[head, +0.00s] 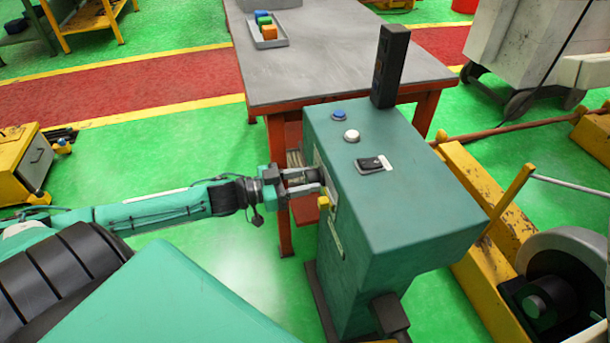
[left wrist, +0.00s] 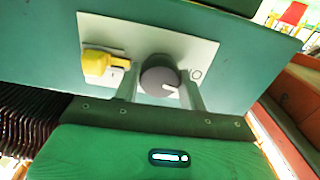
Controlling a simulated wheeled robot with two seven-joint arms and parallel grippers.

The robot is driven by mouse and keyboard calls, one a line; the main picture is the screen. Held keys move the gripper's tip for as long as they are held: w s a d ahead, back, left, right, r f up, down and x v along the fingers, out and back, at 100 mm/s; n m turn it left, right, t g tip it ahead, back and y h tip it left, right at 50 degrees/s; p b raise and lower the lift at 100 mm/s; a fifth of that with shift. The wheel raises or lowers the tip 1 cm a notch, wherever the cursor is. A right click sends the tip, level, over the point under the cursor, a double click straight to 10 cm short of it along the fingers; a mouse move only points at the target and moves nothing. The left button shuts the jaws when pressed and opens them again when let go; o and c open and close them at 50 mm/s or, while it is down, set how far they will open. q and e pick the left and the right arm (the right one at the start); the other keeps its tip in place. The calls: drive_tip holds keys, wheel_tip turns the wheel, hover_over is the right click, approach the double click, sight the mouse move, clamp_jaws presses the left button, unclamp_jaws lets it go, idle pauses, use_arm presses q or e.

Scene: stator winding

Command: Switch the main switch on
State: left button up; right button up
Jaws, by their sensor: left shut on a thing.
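The main switch is a round dark grey knob (left wrist: 160,76) on a pale plate (left wrist: 148,36) on the side of the green cabinet (head: 405,215). A short white mark shows on the knob's lower right, and an O is printed to the right of the knob. My left gripper (left wrist: 160,84) is shut on the knob, one finger on each side. In the head view my left gripper (head: 305,181) reaches the cabinet's left side, and the knob is mostly hidden there. My right gripper is not in view.
A yellow part (left wrist: 97,64) sits on the plate, left of the knob. The cabinet top has a blue button (head: 338,115), a white button (head: 352,135) and a black rocker switch (head: 370,164). A grey table (head: 330,55) stands behind; yellow machinery (head: 475,195) stands at right.

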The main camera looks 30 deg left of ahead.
use_arm(q)
drive_tip(key=m+p, duration=0.4)
drive_tip(key=m, duration=0.4)
drive_tip(key=shift+r+p, duration=0.1)
drive_tip(key=shift+p, duration=0.3)
drive_tip(key=m+p, duration=0.1)
drive_tip(key=m, duration=0.3)
drive_tip(key=shift+m, duration=1.9)
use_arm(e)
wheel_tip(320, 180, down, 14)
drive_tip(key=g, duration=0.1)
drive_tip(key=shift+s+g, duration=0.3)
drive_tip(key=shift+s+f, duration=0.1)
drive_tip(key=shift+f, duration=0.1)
use_arm(q)
drive_tip(key=o, duration=1)
drive_tip(key=shift+c, duration=0.2)
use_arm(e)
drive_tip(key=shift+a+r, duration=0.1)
use_arm(q)
drive_tip(key=v, duration=1.4)
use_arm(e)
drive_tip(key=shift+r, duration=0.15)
